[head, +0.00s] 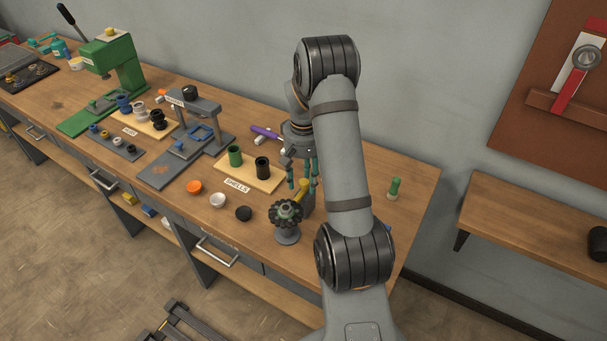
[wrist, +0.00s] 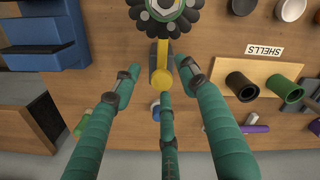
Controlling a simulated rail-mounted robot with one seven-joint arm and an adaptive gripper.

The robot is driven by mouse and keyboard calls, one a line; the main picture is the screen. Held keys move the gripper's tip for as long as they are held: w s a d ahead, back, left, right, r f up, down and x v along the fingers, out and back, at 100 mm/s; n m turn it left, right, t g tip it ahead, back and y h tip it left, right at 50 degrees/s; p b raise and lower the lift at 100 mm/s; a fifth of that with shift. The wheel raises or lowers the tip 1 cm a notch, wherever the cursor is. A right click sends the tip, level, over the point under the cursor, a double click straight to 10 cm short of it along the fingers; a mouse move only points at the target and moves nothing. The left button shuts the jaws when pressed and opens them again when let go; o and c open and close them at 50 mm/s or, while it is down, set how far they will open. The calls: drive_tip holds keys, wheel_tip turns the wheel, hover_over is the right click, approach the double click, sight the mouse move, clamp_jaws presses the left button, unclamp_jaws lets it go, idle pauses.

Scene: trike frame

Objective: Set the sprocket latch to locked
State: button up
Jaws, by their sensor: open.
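The dark toothed sprocket (head: 286,211) stands on a grey post near the front edge of the bench. It shows partly at the top of the wrist view (wrist: 164,14). Its yellow latch lever (head: 303,188) sticks out beside the sprocket, with a round yellow knob (wrist: 161,82) at its end in the wrist view. My gripper (wrist: 160,82) is open, with its teal fingers spread around the knob; I cannot tell whether any finger touches it. In the head view my gripper (head: 303,184) points down, and its fingers partly hide the lever.
The shells board (head: 245,182) with a green and a black shell lies left of my gripper. Orange, white and black caps (head: 217,200) lie in front of it. A purple-handled tool (head: 264,132) lies behind. A small green part (head: 394,188) stands to the right.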

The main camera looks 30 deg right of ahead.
sight(304, 183)
wheel_tip(304, 183, up, 12)
idle(0.4)
drive_tip(key=shift+f, duration=0.2)
